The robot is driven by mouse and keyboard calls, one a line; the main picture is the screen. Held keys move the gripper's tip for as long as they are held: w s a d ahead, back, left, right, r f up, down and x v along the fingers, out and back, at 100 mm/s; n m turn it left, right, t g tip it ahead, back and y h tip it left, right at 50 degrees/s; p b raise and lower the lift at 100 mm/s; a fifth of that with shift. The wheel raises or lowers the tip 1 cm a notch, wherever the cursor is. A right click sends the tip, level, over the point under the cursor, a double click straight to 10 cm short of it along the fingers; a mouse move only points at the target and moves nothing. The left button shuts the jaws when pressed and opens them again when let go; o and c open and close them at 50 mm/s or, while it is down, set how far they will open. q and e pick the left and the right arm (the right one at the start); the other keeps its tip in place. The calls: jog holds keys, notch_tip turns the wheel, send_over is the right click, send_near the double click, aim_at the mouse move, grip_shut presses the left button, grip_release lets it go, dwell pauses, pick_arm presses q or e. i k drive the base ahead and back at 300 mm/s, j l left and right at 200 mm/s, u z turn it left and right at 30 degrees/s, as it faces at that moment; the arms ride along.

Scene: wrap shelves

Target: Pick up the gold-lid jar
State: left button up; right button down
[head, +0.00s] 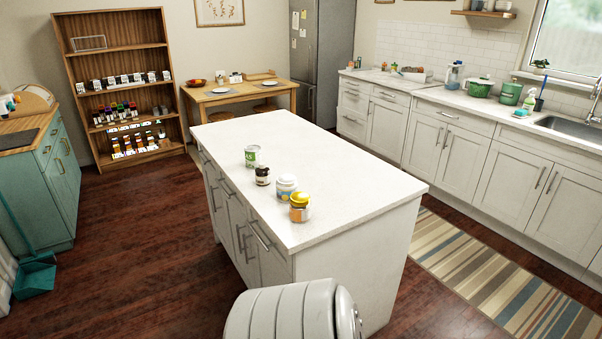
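A small jar with a yellow-gold lid (299,207) stands at the near left edge of the white island top (340,185). Its body looks orange with a pale label; at this size I cannot tell whether a second small item stands against it. A white jar with a pale lid (286,188) stands just behind it. A dark jar with a light label (262,176) and a green-and-white can (252,156) stand farther back along the same edge. Neither gripper is in view; a pale grey part of my own body shows at the bottom, near the island's front end.
The rest of the island top is clear. A wooden shelf (118,47) with rows of small goods stands at the back left. A small wooden table (238,95) stands beside it. Counters with a sink (567,126) line the right; a striped rug (500,275) lies before them.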

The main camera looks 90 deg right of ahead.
aim_at(300, 201)
jog(key=z, duration=2.75)
jog(key=u, duration=3.45)
jog(key=z, duration=3.45)
